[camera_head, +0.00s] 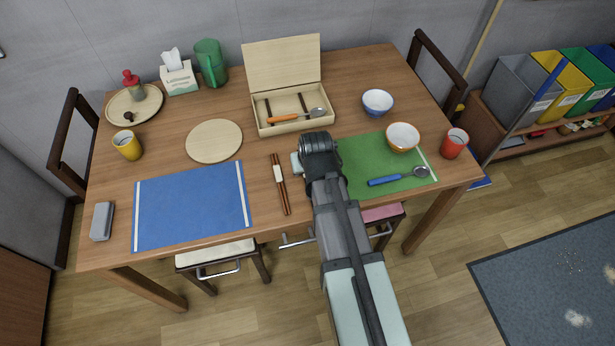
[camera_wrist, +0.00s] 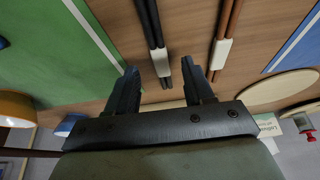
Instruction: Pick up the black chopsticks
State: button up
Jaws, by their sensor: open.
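The black chopsticks (camera_wrist: 150,25) lie as a pair on the wooden table, with a white band around them. In the wrist view they run between my gripper's two fingers, the band near the fingertips. My gripper (camera_wrist: 159,66) is open, with a finger on either side of the pair; no contact shows, and I cannot tell the height gap. In the head view my arm hides the black chopsticks and the fingers. A brown pair of chopsticks (camera_head: 283,197) with a white band lies just left of my arm; it also shows in the wrist view (camera_wrist: 228,18).
A blue mat (camera_head: 190,205) lies left, a green mat (camera_head: 365,158) right, with a blue-handled spoon (camera_head: 398,176) and a white-orange bowl (camera_head: 402,137). An open wooden box (camera_head: 262,118) holds an orange-handled spoon (camera_head: 295,116) behind my wrist. A round board (camera_head: 214,141) lies left.

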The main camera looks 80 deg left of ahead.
jog(key=shift+x, duration=1.4)
jog(key=shift+c, duration=0.2)
grip_shut()
